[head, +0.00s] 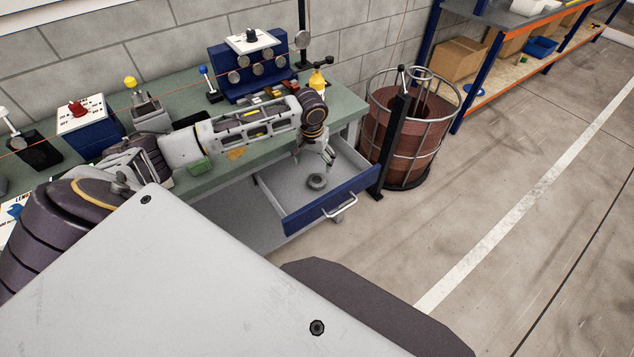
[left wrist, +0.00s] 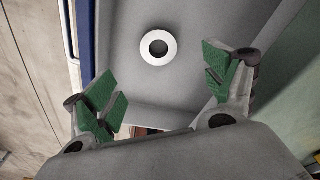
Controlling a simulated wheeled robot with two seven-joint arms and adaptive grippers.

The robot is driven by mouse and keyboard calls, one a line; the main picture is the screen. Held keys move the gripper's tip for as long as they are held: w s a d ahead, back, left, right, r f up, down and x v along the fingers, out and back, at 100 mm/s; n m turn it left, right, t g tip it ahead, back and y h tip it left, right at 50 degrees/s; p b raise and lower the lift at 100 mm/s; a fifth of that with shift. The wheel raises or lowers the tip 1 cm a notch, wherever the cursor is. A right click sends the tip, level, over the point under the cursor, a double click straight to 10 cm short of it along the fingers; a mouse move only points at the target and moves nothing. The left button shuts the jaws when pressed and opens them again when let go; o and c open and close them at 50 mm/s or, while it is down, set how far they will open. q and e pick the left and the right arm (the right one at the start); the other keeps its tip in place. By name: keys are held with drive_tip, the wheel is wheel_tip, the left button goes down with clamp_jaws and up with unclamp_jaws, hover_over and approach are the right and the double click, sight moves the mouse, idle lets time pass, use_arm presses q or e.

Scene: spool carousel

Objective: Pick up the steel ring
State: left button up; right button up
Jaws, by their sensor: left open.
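The steel ring (head: 317,182) lies flat in the open drawer (head: 285,200) of the green bench. In the left wrist view the ring (left wrist: 158,47) is a bright ring with a dark hole, on the grey drawer floor. My left gripper (head: 318,160) reaches down into the drawer, close to the ring in the head view. In the left wrist view its green-padded fingers (left wrist: 165,88) are wide apart with nothing between them, and the ring shows beyond the fingertips. My right gripper is not in view.
The drawer's blue front (head: 330,199) with its handle stands near the gripper. The bench top (head: 215,175) holds several fixtures and a control box (head: 80,125). A wire-caged reddish spool (head: 405,135) stands right of the drawer. The floor at the right is clear.

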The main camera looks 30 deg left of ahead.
use_arm(q)
drive_tip(key=f, duration=0.5)
drive_tip(key=shift+w+f, duration=0.35)
drive_tip(key=shift+f, duration=0.15)
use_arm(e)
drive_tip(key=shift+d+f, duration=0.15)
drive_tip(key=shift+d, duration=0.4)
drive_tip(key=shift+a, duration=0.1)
